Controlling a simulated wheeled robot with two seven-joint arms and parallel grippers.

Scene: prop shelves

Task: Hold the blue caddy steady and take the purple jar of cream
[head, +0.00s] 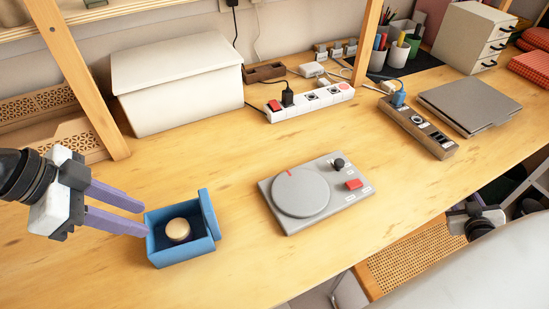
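The blue caddy (181,252) is a small open box with dark lining, on the wooden table at lower left. A raised blue panel stands along its right side. Inside sits a round jar with a tan-gold top (178,229); no purple shows on it. My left gripper (146,219) comes in from the left with its two purple-grey fingers apart. Its tips are at the caddy's left side; whether they touch it I cannot tell. No other jar is clearly visible. My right gripper (478,222) is low at the right edge, its fingers not clearly seen.
A grey turntable-like device (318,190) lies right of the caddy. Behind are a white bin (178,85), a white power strip (310,103) and a wooden post (78,75). A dark power strip (418,127) lies right. The table between caddy and bin is clear.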

